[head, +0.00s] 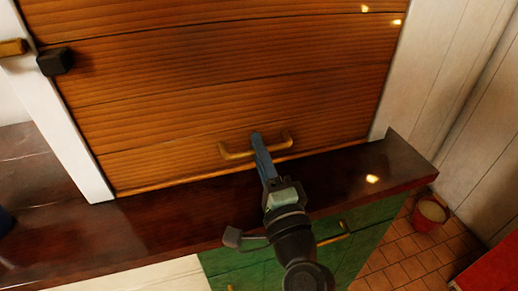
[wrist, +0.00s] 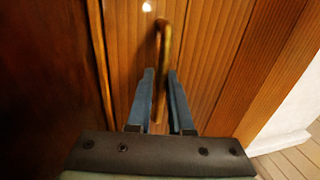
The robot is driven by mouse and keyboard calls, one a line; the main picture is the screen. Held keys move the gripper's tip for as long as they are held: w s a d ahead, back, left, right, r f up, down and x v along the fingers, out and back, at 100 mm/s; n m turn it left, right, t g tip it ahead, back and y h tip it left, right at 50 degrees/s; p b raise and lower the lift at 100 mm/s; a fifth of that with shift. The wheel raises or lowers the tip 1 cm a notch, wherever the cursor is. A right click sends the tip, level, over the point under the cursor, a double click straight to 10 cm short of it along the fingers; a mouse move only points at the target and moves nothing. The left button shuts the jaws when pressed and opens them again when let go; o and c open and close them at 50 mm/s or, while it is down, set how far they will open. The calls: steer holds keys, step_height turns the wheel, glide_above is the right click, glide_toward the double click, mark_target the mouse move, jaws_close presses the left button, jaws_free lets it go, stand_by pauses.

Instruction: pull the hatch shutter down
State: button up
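The hatch shutter (head: 190,110) is of orange-brown wooden slats and covers the hatch opening in the head view. Its lower edge lies at or just above the dark counter; I cannot tell whether it touches. A brass bar handle (head: 235,154) is fixed near the bottom of the shutter. My gripper (head: 257,138) is at the middle of this handle. In the wrist view, its two blue fingers (wrist: 161,80) stand on either side of the handle bar (wrist: 162,55), with a narrow gap visible. The handle's contact with the fingertips is hard to make out.
A dark wooden counter (head: 150,230) runs below the shutter, over green drawers (head: 245,262) with brass handles. A white frame post (head: 70,135) and a black block (head: 55,62) are at the left. A red bucket (head: 430,215) stands on the tiled floor at right.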

steer(key=shift+o, duration=0.6)
steer(key=shift+f, duration=0.35)
steer(key=shift+r, duration=0.15)
steer(key=b+v, duration=0.2)
steer(key=v, duration=1.1)
